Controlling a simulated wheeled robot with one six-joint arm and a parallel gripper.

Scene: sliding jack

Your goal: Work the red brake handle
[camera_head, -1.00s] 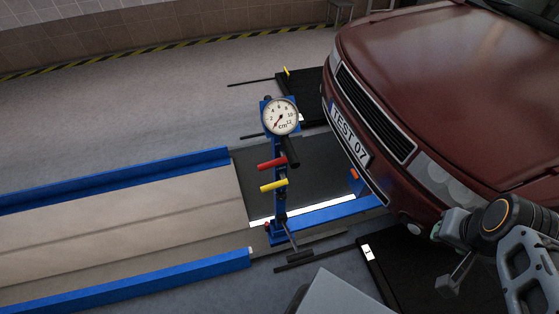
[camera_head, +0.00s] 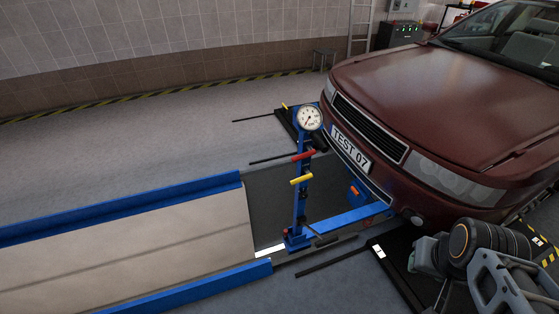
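The red brake handle (camera_head: 303,156) sticks out sideways from the blue post of the sliding jack (camera_head: 300,205). A yellow handle (camera_head: 301,179) sits just below it. A round white dial gauge (camera_head: 309,117) tops the post. My arm shows at the lower right, in front of the car, well apart from the red handle. My gripper's fingers cannot be made out.
A dark red car (camera_head: 440,105) with plate TEST 07 stands right behind the jack. Blue rails (camera_head: 120,208) edge the pit at left. A black bar (camera_head: 333,261) lies low near the jack's base. The grey floor at upper left is clear.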

